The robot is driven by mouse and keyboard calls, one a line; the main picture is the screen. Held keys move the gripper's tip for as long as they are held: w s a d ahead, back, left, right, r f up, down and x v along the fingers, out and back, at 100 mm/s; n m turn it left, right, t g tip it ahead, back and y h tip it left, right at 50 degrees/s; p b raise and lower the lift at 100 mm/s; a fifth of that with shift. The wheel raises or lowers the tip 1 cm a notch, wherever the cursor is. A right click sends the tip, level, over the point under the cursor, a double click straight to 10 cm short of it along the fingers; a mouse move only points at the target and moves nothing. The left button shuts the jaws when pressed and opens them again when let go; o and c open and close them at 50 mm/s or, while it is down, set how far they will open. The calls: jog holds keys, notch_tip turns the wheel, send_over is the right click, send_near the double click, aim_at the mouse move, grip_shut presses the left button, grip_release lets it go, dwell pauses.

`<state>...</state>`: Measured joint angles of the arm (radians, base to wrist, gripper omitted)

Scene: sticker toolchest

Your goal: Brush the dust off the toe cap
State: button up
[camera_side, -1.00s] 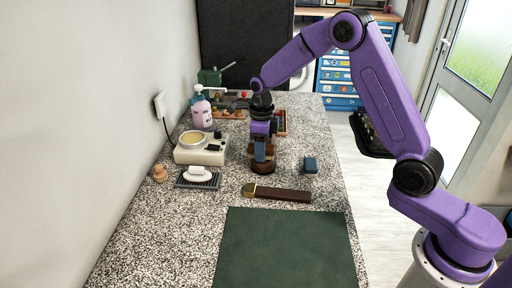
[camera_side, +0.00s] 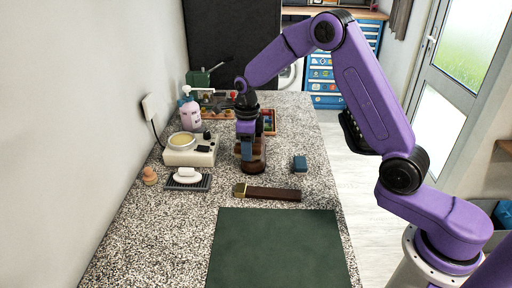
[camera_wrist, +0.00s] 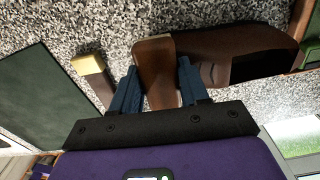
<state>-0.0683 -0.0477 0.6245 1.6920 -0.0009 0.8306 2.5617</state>
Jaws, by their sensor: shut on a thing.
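My gripper (camera_wrist: 158,66) is shut on a brown, wooden-looking piece that I take to be the brush (camera_wrist: 154,52); its blue fingers lie on either side. A dark brown leather shoe (camera_wrist: 238,45) with a dark opening lies right beside the held piece in the wrist view. I cannot tell whether they touch. In the side view my gripper (camera_side: 246,158) points down over the brown shoe (camera_side: 256,167) mid-counter, partly hiding it. The held piece is hard to make out there. Any dust on the toe cap is too small to see.
A green mat (camera_side: 275,245) covers the front. A white device (camera_side: 190,153), a dark soap rack (camera_side: 188,184) and a pump bottle (camera_side: 190,114) stand left.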

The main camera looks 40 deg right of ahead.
jog(key=shift+w+a, duration=0.6)
jog(key=shift+w, duration=0.05)
jog(key=shift+r, duration=3.9)
jog(key=shift+s+f, duration=0.1)
